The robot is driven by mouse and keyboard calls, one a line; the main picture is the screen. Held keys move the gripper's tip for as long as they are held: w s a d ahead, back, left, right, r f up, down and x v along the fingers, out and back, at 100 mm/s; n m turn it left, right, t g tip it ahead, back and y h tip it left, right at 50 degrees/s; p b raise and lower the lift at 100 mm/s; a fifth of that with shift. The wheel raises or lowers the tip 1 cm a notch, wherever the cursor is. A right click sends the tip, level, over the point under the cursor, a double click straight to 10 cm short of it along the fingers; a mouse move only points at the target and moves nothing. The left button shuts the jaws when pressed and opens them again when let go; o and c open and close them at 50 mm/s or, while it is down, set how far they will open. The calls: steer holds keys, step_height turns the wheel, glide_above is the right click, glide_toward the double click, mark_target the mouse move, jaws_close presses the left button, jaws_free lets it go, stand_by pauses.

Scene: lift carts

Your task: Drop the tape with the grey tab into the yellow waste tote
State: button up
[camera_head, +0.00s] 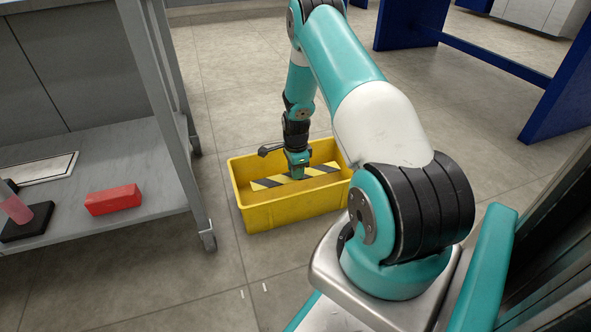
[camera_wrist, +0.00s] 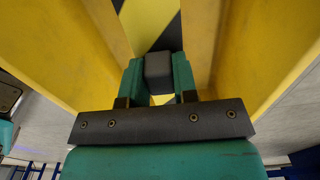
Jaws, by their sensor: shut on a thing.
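The yellow waste tote (camera_head: 290,212) stands on the floor in the head view, open at the top. My gripper (camera_head: 297,174) points down into the tote. The tape, a yellow and black striped strip (camera_head: 268,183), lies across the tote's opening in the picture, on both sides of my fingers. In the wrist view, the grey tab (camera_wrist: 158,68) sits between the two green fingers of my gripper (camera_wrist: 157,80), which are shut on it. The striped tape (camera_wrist: 148,20) shows beyond the tab, with yellow tote walls (camera_wrist: 262,60) on both sides. I cannot tell whether the tape touches the tote's floor.
A grey cart (camera_head: 110,162) stands left of the tote, with a red block (camera_head: 113,199) and a black item with a pink part (camera_head: 22,215) on its lower shelf. A blue frame (camera_head: 495,55) stands at the back right. The floor behind the tote is clear.

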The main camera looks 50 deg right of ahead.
steer(key=o, duration=1)
step_height(320, 180, up, 18)
steer(key=p, duration=1)
steer(key=shift+f, duration=0.25)
